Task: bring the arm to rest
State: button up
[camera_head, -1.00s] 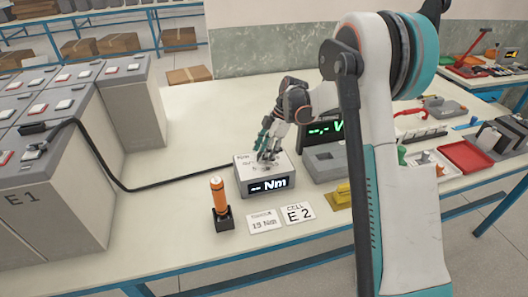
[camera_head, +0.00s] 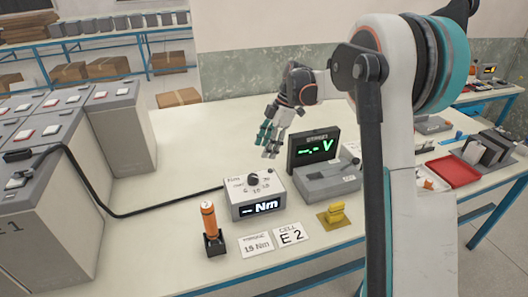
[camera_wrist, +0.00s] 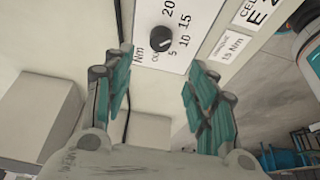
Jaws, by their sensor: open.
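My gripper (camera_head: 269,140) is open and empty, held in the air above the bench behind the torque box. In the wrist view my gripper's teal fingers (camera_wrist: 160,100) stand wide apart with nothing between them. The grey torque box (camera_head: 246,200) with its black dial (camera_head: 253,179) and "-- Nm" display stands on the bench below and in front of the gripper, apart from it. In the wrist view the dial (camera_wrist: 160,39) lies beyond the fingertips, with numbers around it.
An orange tool (camera_head: 209,220) stands upright in a black holder, beside the cards "15 Nm" (camera_head: 256,245) and "E 2" (camera_head: 291,235). A voltage display (camera_head: 313,147) stands to the right. Grey battery cells (camera_head: 118,125) line the left. The bench (camera_head: 180,112) behind is clear.

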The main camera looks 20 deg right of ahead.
dwell(0.4)
jog(key=s+a+r+m+t+h, duration=0.1)
jog(key=s+a+r+m+t, duration=0.1)
jog(key=s+r+m, duration=0.45)
jog(key=s+a+r+m+t+h, duration=0.1)
jog(key=s+a+r+m+h, duration=0.2)
jog(key=s, duration=0.7)
jog(key=s+f+m+t, duration=0.3)
jog(key=s+m, duration=0.5)
jog(key=s, duration=0.9)
jog(key=shift+s+a+t, duration=0.15)
jog(key=shift+a+t, duration=0.05)
jog(key=shift+t, duration=0.4)
